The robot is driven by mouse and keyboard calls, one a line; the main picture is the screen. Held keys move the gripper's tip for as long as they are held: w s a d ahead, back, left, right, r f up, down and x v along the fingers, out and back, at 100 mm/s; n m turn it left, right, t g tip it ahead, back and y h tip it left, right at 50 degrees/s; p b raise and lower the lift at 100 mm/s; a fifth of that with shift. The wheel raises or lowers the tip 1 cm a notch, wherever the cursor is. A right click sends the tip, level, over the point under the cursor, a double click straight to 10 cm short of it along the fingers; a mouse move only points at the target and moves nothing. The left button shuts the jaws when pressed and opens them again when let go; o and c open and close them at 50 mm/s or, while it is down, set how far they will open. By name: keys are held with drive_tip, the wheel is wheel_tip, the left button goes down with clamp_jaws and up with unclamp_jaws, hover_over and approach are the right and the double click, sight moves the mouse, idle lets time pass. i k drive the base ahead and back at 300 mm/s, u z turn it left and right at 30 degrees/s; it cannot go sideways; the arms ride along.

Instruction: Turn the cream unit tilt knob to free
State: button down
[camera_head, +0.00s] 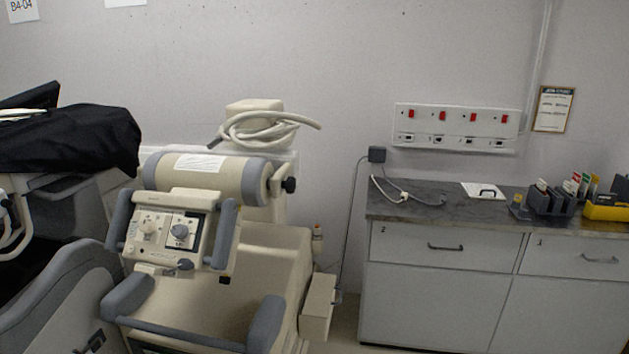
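The cream unit (275,262) stands left of centre, with a thick cream cylinder (205,178) across its upper part. Its tilted control panel (212,203) carries a cream knob (147,229) on the left and a dark round knob (181,232) on a white plate. A black knob (289,185) sticks out from the cylinder's right end. A small dark lever or knob (184,265) sits at the panel's lower edge. The labels are too small to read, so I cannot tell which is the tilt knob or its setting. My gripper is not in view.
Grey handles (225,232) flank the panel, and a grey bumper bar (262,325) lies in front. A black-covered cart (70,140) stands close at left. A coiled cream hose (262,130) rests on top. A grey cabinet (440,285) stands at right, with a narrow floor gap between.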

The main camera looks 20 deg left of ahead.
sight(290, 185)
drive_tip(key=u, duration=0.35)
drive_tip(key=i, duration=1.05)
drive_tip(key=u, duration=1.9)
